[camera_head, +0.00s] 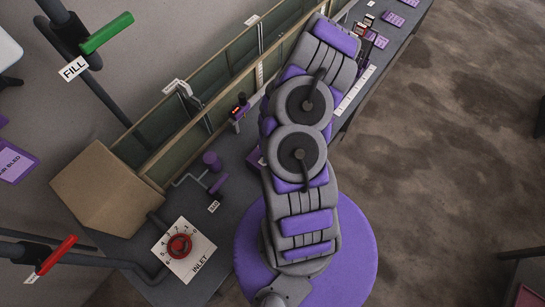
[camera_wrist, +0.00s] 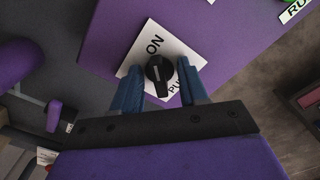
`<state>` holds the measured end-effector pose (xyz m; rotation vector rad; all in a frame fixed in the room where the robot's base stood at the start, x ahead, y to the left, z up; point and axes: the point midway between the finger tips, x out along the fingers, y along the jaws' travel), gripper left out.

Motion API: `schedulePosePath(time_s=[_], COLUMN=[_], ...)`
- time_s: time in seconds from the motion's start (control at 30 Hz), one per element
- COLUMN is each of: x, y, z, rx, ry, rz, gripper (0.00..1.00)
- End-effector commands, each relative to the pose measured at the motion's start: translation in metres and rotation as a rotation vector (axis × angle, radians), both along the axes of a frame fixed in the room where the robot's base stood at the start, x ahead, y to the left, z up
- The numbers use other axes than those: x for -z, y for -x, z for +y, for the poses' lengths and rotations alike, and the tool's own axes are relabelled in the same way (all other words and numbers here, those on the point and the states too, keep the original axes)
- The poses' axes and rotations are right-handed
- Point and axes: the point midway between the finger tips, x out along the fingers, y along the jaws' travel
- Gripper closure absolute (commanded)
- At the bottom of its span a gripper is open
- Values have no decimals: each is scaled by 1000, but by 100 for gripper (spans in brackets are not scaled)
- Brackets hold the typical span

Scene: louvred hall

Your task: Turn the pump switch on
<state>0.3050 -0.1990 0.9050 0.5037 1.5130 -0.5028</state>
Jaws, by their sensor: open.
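The pump switch (camera_wrist: 159,71) is a black rotary knob on a white label plate (camera_wrist: 150,40) marked "ON" and partly hidden "PU…" lettering, in the wrist view. The plate sits on a purple box (camera_wrist: 215,35). My gripper (camera_wrist: 160,84) is open, with one blue finger on each side of the knob. I cannot tell whether the fingers touch it. In the head view my arm covers most of the purple box and hides the switch and my gripper.
A green-handled "FILL" valve (camera_head: 106,33) and a red-handled valve (camera_head: 56,255) stand left. Open floor lies right.

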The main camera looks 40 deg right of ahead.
Motion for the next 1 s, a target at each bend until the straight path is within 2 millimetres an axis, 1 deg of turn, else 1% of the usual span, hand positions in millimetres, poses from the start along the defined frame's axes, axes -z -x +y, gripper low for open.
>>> schedulePosePath(time_s=[0.2, 0.6, 0.73, 1.0], x=[-26, -67, -71, -70], y=[0, 0, 0, 0], z=[1, 1, 0, 0], rx=[1, 1, 0, 0], ry=[0, -1, -1, -1], rz=[-1, -2, -1, -1], gripper=[57, 57, 57, 57])
